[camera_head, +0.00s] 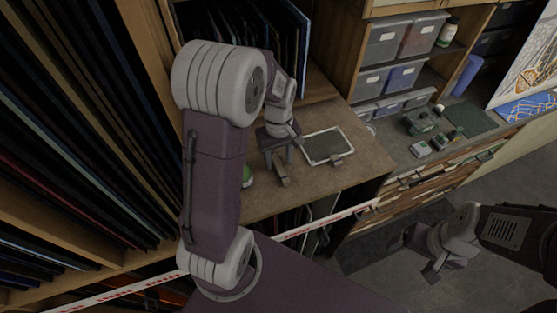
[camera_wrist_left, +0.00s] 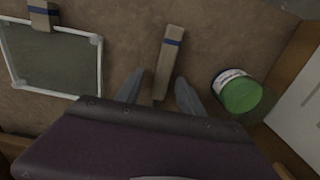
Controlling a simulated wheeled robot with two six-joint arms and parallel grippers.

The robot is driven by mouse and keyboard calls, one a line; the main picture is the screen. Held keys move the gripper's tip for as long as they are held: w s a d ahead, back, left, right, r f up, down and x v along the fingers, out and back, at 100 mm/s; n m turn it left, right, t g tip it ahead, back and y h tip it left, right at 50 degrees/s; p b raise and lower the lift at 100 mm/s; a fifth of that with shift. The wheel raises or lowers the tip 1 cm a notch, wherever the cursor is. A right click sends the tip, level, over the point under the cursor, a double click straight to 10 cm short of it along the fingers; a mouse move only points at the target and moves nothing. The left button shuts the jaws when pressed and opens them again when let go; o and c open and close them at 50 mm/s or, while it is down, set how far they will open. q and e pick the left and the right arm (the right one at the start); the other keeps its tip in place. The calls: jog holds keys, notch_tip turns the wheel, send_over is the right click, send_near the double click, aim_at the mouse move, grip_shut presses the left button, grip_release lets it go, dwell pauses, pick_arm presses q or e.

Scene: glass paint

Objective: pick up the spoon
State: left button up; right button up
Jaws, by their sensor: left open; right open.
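I cannot make out a clear spoon shape in either view. A flat, light wooden piece with a dark blue band (camera_wrist_left: 168,62) lies on the brown worktop; it also shows in the head view (camera_head: 282,174). My left gripper (camera_wrist_left: 158,96) is open above it, with one finger on each side of its near end. The fingers do not close on it, and any part under the gripper body is hidden. The left gripper also shows in the head view (camera_head: 276,154). My right gripper (camera_head: 432,268) is open and empty over the floor at the right.
A white-framed dark screen (camera_wrist_left: 55,62) lies on the worktop, with a second blue-banded wooden piece (camera_wrist_left: 42,15) at its edge. Shelves of upright sheets (camera_head: 70,130) flank the left. Storage bins (camera_head: 385,80) stand behind.

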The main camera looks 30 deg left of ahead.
pick_arm(q)
jog(key=shift+s+d+f, duration=0.2)
jog(key=shift+s, duration=0.1)
jog(key=shift+s+d+r, duration=0.1)
jog(key=shift+s+d, duration=0.1)
jog(key=shift+s, duration=0.15)
jog(key=shift+w+a, duration=0.2)
jog(key=c, duration=0.8)
jog(key=shift+w, duration=0.1)
grip_shut()
pick_arm(e)
jog(key=shift+s+d+r, duration=0.1)
jog(key=shift+s+d, duration=0.1)
jog(key=shift+s, duration=0.2)
